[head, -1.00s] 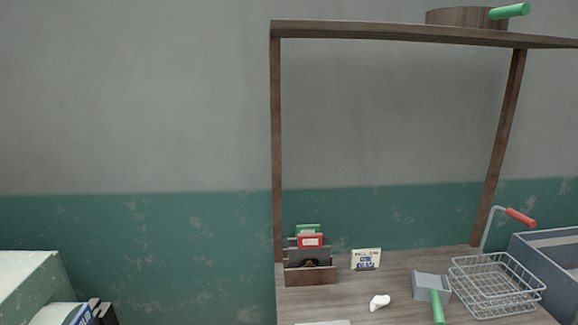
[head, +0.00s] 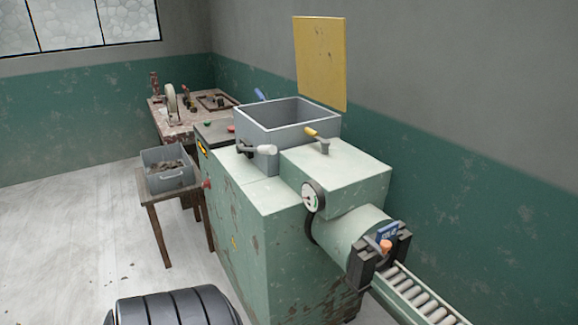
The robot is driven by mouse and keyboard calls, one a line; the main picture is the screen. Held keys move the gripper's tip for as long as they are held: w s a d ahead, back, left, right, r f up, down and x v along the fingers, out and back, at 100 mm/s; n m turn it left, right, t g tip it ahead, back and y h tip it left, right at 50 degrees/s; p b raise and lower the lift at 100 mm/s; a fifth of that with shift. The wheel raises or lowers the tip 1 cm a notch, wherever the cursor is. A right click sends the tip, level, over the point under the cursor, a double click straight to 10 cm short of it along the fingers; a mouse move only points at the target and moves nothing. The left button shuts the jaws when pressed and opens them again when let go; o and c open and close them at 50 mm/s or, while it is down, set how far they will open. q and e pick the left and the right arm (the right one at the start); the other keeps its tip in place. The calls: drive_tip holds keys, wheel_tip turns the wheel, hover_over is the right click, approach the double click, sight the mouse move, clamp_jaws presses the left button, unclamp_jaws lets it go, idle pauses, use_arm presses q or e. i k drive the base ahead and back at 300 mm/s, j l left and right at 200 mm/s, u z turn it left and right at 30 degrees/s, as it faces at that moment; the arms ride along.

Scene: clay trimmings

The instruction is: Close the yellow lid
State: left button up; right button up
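The yellow lid (head: 320,62) stands upright, raised open above the back edge of the grey hopper (head: 285,124). The hopper is an open-topped box on top of the green machine (head: 262,225). I see its inner walls but not its bottom. A lever with a yellow handle (head: 317,133) and one with a pale grip (head: 257,149) sit at the hopper's front. Neither of my grippers shows in the head view, so I cannot see how they stand.
A grey bin (head: 168,171) of dark scraps stands on a small wooden stand (head: 160,212) to the left. A cluttered workbench (head: 180,126) is behind. A roller track (head: 425,297) extends at lower right. The floor (head: 65,215) at left is mostly clear.

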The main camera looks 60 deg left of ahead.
sight(320, 43)
drive_tip(key=u, duration=1.9)
